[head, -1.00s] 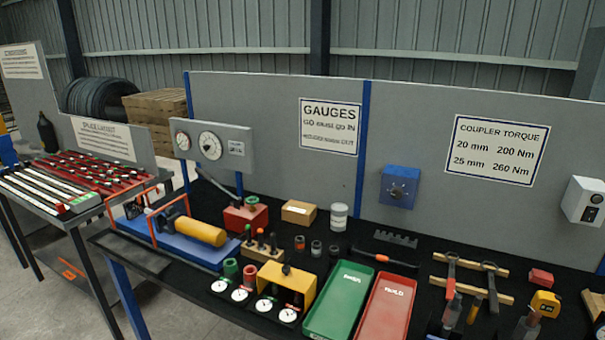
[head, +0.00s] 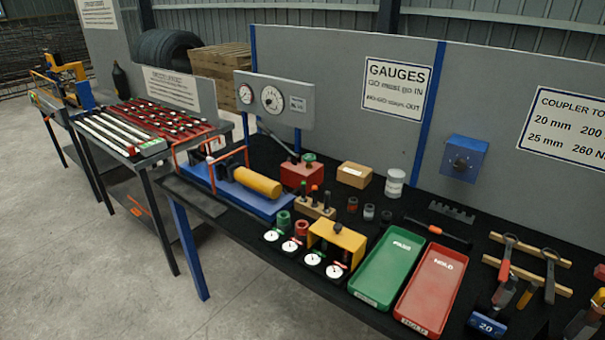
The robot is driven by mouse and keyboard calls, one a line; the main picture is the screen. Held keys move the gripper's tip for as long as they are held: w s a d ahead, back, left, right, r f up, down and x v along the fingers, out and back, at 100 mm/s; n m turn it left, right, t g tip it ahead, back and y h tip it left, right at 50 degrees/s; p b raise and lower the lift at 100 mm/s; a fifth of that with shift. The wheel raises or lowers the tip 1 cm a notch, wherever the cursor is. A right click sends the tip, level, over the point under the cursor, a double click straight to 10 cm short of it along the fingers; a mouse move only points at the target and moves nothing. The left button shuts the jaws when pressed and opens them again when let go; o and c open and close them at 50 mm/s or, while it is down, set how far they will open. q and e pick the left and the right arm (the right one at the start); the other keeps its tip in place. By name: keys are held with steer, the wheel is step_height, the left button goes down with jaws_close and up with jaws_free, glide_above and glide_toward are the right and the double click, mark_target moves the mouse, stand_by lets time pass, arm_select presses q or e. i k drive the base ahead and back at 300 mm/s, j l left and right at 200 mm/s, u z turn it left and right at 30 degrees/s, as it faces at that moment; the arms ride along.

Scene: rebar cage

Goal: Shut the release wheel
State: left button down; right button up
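A small green wheel (head: 308,158) sits on top of a red pump box (head: 301,173) on the black-topped bench, and looks like the release wheel. It is too small to tell whether it is open or shut. A grey lever handle slants up to the left from the red box. To its left is a blue press base (head: 228,190) with a yellow cylinder (head: 257,182) and red-orange frames. A grey panel with two gauges (head: 272,99) stands behind. Neither of my grippers is in view.
Dial gauges (head: 312,259), a yellow block, a green tray (head: 388,268) and a red tray (head: 431,290) line the bench front. A second table (head: 150,143) with bars stands to the left. The concrete floor (head: 120,260) in front is clear.

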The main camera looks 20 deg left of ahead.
mark_target(308, 158)
steer(key=j+z, duration=0.65)
steer(key=z, duration=0.15)
steer(key=j+z, duration=0.1)
steer(key=j, duration=0.25)
steer(key=k+j+z, duration=0.1)
steer(key=j, duration=0.25)
steer(key=k+j+z, duration=0.15)
steer(key=j, duration=0.15)
steer(key=k+j, duration=0.1)
steer(key=j, duration=0.25)
steer(key=k+j, duration=0.1)
steer(key=j, duration=0.25)
steer(key=k+j, duration=0.15)
steer(key=j, duration=0.2)
steer(key=i+z, duration=0.05)
